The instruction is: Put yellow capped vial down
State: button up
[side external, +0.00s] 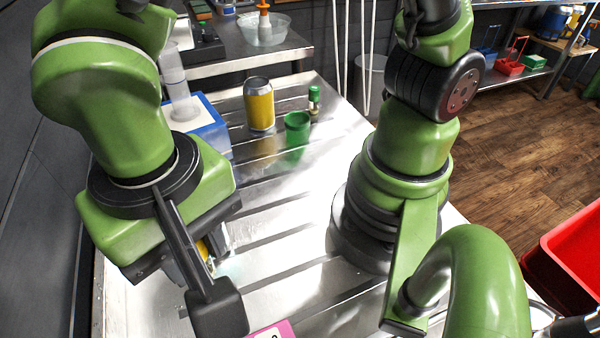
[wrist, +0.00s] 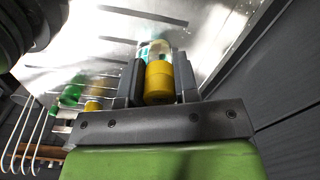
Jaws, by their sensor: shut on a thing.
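The yellow capped vial (wrist: 158,80) is between the two fingers of my gripper (wrist: 159,75) in the wrist view. Its yellow cap faces the camera and its clear body lies beyond, toward the steel table (side external: 290,215). My gripper is shut on it. In the side view my gripper (side external: 200,262) is low over the near left of the table, and only a small bit of the yellow cap (side external: 203,248) shows behind an arm part. Whether the vial's bottom touches the table cannot be told.
A yellow can (side external: 259,105), a green cup (side external: 297,130) and a green capped vial (side external: 314,101) stand at the table's far end. A blue and white box (side external: 208,125) stands left of them. A pink card (side external: 272,331) lies at the near edge. The table's middle is clear.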

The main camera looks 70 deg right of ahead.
jog(key=shift+r, duration=0.95)
jog(key=w+d+m, duration=0.3)
jog(key=d+m, duration=0.2)
jog(key=d, duration=0.4)
jog(key=w+d+m, duration=0.3)
jog(key=d+m, duration=0.3)
jog(key=d, duration=0.3)
jog(key=s+d+m, duration=0.3)
jog(key=d+m, duration=0.2)
jog(key=d, duration=0.2)
jog(key=s+d+m, duration=0.3)
jog(key=d+m, duration=0.1)
jog(key=d, duration=0.2)
jog(key=shift+f, duration=7.6)
jog(key=shift+f, duration=0.15)
